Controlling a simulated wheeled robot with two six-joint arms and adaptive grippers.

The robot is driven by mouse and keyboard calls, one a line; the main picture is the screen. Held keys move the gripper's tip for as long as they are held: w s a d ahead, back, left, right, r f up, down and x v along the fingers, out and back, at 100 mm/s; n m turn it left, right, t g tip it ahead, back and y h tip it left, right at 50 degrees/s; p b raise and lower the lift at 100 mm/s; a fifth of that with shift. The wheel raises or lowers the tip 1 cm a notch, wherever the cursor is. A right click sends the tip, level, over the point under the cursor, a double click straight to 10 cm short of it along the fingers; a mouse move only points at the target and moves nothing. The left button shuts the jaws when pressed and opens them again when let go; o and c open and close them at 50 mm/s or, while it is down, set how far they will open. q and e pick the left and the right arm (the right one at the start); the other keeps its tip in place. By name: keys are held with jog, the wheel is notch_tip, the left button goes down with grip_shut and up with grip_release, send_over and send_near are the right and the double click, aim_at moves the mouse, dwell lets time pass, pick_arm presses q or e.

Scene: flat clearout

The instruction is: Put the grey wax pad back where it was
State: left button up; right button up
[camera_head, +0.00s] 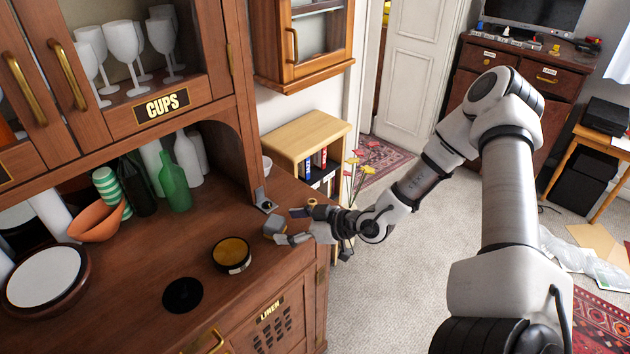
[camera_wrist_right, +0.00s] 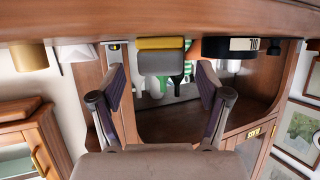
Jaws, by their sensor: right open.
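The grey wax pad (camera_head: 274,228) sits on the wooden counter near its right end. In the right wrist view, where the counter is at the top, the pad (camera_wrist_right: 160,64) shows a grey body with a yellow layer against the counter. My right gripper (camera_head: 291,226) is open just to the right of the pad. In the wrist view its fingers (camera_wrist_right: 161,80) are spread either side of the pad, with visible gaps. I cannot tell how far the fingertips reach along it. My left gripper is not in view.
A round tin with amber contents (camera_head: 232,252) and a black disc (camera_head: 183,295) lie on the counter to the left. A small metal-plated item (camera_head: 264,201) stands behind the pad. Bottles (camera_head: 174,184) and an orange bowl (camera_head: 97,222) are further left. Bare counter surrounds the tin.

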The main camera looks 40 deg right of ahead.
jog(key=r+p+v, duration=0.1)
jog(key=p+v, duration=0.7)
jog(key=s+a+f+m+g+h, duration=0.3)
jog(key=s+f+m+g, duration=0.35)
jog(key=m, duration=0.85)
jog(key=s+a+f+m+g+h, duration=0.2)
jog(key=s+a+f+m+g, duration=0.15)
jog(key=s+m+g, duration=0.7)
jog(key=s+a+f+n+t, duration=0.2)
jog(key=a+n+t, duration=0.3)
jog(key=n, duration=1.4)
jog(key=shift+a+f+n+h+p, duration=0.35)
jog(key=shift+a+f, duration=0.2)
jog(key=shift+a, duration=0.5)
